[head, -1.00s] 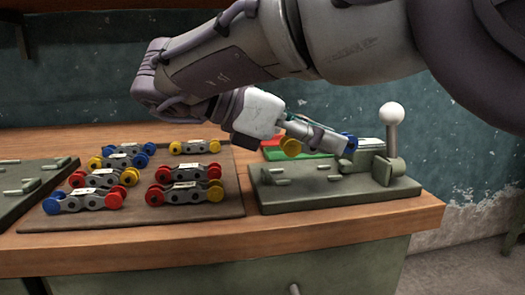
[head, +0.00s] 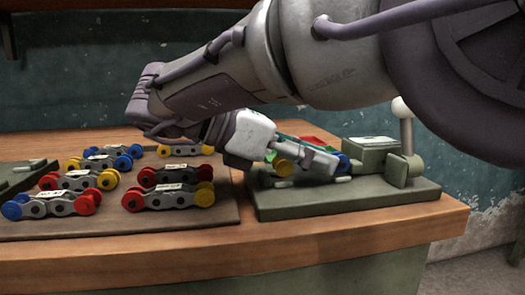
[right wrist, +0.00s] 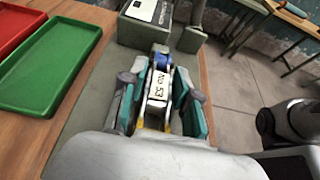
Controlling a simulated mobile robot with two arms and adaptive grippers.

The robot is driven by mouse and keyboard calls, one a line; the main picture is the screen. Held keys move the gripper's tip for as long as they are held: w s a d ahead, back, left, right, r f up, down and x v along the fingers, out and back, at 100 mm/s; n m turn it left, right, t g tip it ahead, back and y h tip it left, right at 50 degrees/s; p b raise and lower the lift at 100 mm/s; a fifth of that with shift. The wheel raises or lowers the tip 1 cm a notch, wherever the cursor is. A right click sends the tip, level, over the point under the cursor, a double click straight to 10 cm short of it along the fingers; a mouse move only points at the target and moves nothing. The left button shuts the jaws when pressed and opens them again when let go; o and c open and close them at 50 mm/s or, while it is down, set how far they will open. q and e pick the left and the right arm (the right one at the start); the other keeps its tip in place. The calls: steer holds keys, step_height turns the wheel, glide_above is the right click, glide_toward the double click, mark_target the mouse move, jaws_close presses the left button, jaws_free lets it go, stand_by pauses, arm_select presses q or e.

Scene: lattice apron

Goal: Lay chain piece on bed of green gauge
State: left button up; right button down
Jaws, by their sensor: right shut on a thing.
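My right gripper (head: 312,160) is shut on a chain piece with a yellow roller (head: 283,168) at one end and a blue roller (head: 343,163) at the other. In the right wrist view the chain piece (right wrist: 158,86), labelled "No 53", lies lengthwise between the fingers. The gripper holds it low over the bed of the grey-green gauge (head: 400,196), blue end toward the block and the white-knobbed lever. The gripper hides most of the bed, and I cannot tell whether the piece touches it. My left gripper is not in view.
Several chain pieces with coloured rollers lie on a brown board (head: 120,228) left of the gauge. Another fixture (head: 18,180) stands at the left edge. A green tray (right wrist: 50,68) and a red tray (right wrist: 16,28) lie beside the gauge.

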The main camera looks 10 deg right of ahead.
steer(key=shift+w+f, duration=0.15)
steer(key=shift+f, duration=0.25)
steer(key=c, duration=0.8)
jaws_free()
steer(key=shift+o, duration=0.2)
